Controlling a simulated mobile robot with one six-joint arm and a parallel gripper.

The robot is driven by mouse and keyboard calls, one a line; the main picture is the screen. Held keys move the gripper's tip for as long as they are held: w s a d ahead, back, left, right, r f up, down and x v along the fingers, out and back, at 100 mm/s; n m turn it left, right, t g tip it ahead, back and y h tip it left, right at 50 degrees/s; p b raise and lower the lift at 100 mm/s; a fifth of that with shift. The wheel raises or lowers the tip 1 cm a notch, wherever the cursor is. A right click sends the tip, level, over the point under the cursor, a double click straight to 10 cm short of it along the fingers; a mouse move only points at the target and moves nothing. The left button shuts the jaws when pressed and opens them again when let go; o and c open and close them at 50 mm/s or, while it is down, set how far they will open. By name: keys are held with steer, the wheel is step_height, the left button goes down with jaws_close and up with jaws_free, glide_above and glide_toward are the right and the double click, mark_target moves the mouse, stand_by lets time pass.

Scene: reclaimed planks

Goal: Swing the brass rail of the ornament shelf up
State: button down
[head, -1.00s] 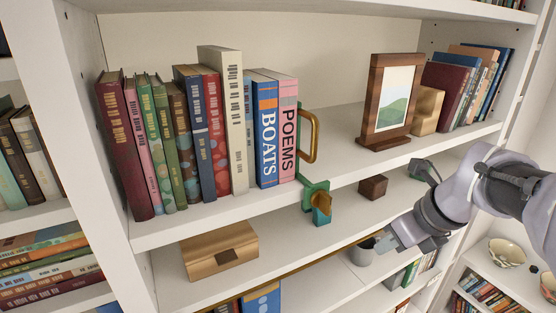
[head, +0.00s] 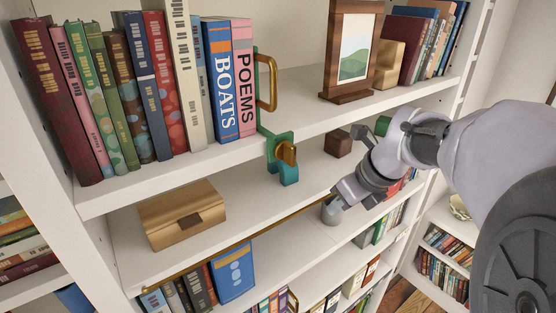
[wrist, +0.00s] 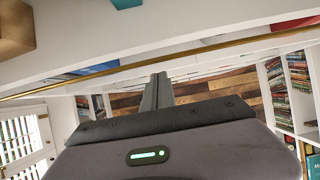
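The brass rail (head: 245,236) runs along the front of the ornament shelf (head: 122,250), low, below the ornaments' bases. Its right part is hidden behind my arm. It also crosses the wrist view (wrist: 225,44) as a thin gold bar beyond my gripper. My gripper (head: 345,197) is in front of the shelf near the rail's visible right end, close to a grey cup (head: 330,212). In the wrist view the dark fingers (wrist: 158,90) look together with nothing between them. I cannot tell whether they touch the rail.
Books and a framed picture (head: 353,55) fill the shelf above. More books (head: 190,285) stand below. Open space lies in front of the shelves.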

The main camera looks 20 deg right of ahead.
steer(key=shift+w+a, duration=0.3)
steer(key=shift+w, duration=0.55)
steer(key=shift+s, duration=0.1)
steer(key=s, duration=0.1)
steer(key=s+d, duration=0.1)
steer(key=s, duration=0.2)
steer(key=shift+s+d, duration=0.1)
steer(key=shift+d, duration=0.2)
